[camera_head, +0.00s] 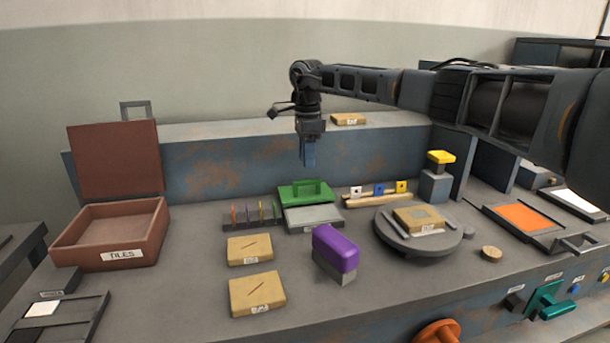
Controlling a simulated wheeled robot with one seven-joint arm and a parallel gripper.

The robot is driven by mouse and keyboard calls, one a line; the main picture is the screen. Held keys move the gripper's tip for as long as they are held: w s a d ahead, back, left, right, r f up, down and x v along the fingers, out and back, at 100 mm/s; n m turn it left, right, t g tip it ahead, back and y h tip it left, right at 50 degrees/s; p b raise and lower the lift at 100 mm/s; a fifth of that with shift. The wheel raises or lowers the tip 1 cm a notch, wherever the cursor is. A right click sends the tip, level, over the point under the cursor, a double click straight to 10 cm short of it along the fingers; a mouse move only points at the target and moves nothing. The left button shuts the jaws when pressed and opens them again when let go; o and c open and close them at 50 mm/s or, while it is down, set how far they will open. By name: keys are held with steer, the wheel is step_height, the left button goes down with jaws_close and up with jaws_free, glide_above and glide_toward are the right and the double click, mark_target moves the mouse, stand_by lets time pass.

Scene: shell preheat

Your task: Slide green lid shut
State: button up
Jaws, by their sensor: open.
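The green lid (300,197) with its raised green handle lies at the back of a low grey tray-like box (315,220) in the middle of the bench. The lid covers the far part, and a grey area shows in front of it. My gripper (309,156) hangs above and behind the lid, pointing down, apart from it. It is open and appears empty; its fingers are small in the picture.
A rack of thin coloured sticks (252,216) stands left of the lid, and a purple-topped block (336,250) stands in front. A wooden rail with coloured tags (376,194) and a round turntable (387,240) are to the right. An open tiles box (145,248) is at far left.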

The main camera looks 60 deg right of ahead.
step_height(320, 180, down, 6)
stand_by(0.4)
jaws_close()
stand_by(0.6)
